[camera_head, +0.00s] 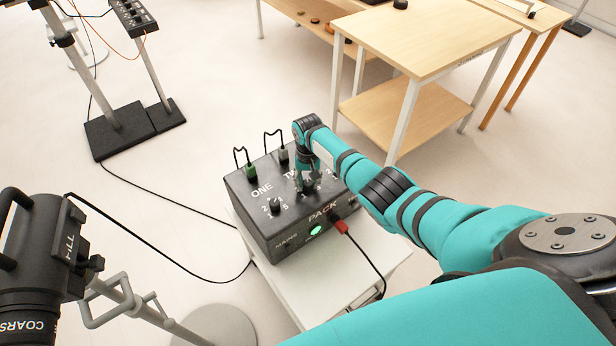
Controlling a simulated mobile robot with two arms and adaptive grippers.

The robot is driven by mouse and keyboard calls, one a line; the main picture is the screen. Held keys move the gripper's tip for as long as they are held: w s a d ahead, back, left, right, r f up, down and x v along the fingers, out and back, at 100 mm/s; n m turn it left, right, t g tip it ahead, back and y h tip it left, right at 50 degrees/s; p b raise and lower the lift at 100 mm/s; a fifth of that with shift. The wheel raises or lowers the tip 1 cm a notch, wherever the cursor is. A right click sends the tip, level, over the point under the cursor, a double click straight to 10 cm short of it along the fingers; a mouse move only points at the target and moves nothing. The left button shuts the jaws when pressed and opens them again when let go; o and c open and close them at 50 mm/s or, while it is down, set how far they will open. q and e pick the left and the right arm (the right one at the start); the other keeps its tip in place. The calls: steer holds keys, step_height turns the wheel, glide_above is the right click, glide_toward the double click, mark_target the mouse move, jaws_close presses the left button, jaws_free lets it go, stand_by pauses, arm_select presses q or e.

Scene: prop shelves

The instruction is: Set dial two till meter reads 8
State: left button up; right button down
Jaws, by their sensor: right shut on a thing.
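A dark box lettered PACK (262,222) stands on a small white table. Its top carries a dial under the label ONE (275,205) and a second one under a label that starts "TW". My right gripper (308,184) reaches down from above onto that second dial and is shut on its knob. No meter reading can be made out in this view. My left gripper is not in view.
A green light (315,231) glows in front. A black device on a stand (48,255) is at left. Wooden tables (425,38) stand behind.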

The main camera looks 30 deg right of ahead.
mark_target(308, 182)
steer(key=m+p, duration=0.1)
steer(key=m, duration=0.2)
steer(key=shift+w+r+m, duration=0.1)
steer(key=shift+r+m, duration=0.05)
steer(key=shift+m, duration=0.25)
steer(key=shift+m+p, duration=0.45)
steer(key=shift+m, duration=1.25)
steer(key=shift+w, duration=0.1)
steer(key=c, duration=1.3)
jaws_free()
steer(key=o, duration=0.3)
step_height(308, 182, up, 12)
steer(key=shift+f, duration=0.1)
